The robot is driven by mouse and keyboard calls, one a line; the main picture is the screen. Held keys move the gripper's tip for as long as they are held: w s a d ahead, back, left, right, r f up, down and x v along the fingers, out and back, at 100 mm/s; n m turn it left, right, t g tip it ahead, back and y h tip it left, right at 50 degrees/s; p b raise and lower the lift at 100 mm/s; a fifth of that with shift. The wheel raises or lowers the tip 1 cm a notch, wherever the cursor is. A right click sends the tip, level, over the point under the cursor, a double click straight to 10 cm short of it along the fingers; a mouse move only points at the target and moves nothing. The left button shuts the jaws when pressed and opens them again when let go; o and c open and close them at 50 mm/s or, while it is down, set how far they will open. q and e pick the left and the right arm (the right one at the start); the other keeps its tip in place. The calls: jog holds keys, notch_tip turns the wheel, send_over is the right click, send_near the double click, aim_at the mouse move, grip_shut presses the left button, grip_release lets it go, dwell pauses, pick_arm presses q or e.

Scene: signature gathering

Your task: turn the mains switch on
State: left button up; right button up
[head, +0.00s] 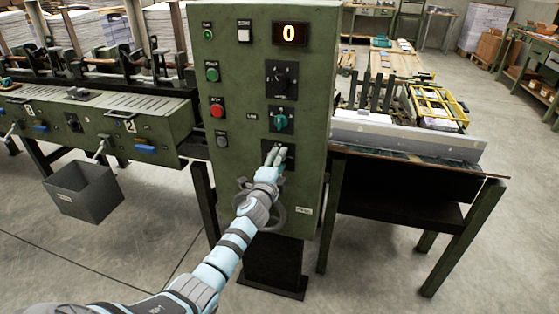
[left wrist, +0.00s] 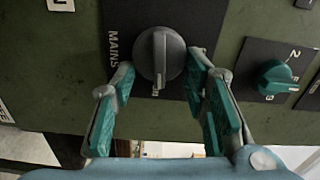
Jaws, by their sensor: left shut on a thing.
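The mains switch is a round dark knob on a black plate with a sideways "MAINS" label; in the left wrist view the knob (left wrist: 160,52) is at the upper middle. Its pale pointer line points down in that view, at a small mark too unclear to read. In the head view its plate (head: 290,158) is low on the green control panel (head: 240,190), and my gripper hides the knob. My left gripper (head: 273,156) is at this plate; in the left wrist view its teal-padded fingers (left wrist: 160,75) are on both sides of the knob, shut on it. My right gripper is not in view.
Above the switch are a teal selector (head: 281,121), a black dial (head: 281,80) and a display (head: 290,34) reading 0. Green and red buttons (head: 217,108) line the panel's left side.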

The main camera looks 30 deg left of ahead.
pick_arm(q)
jog(key=shift+f+m, duration=0.15)
jog(key=shift+m, duration=0.35)
jog(key=o, duration=1.1)
jog(key=shift+s, duration=0.1)
jog(key=v, duration=1.1)
jog(key=shift+s+d, duration=0.15)
jog(key=shift+s, duration=0.25)
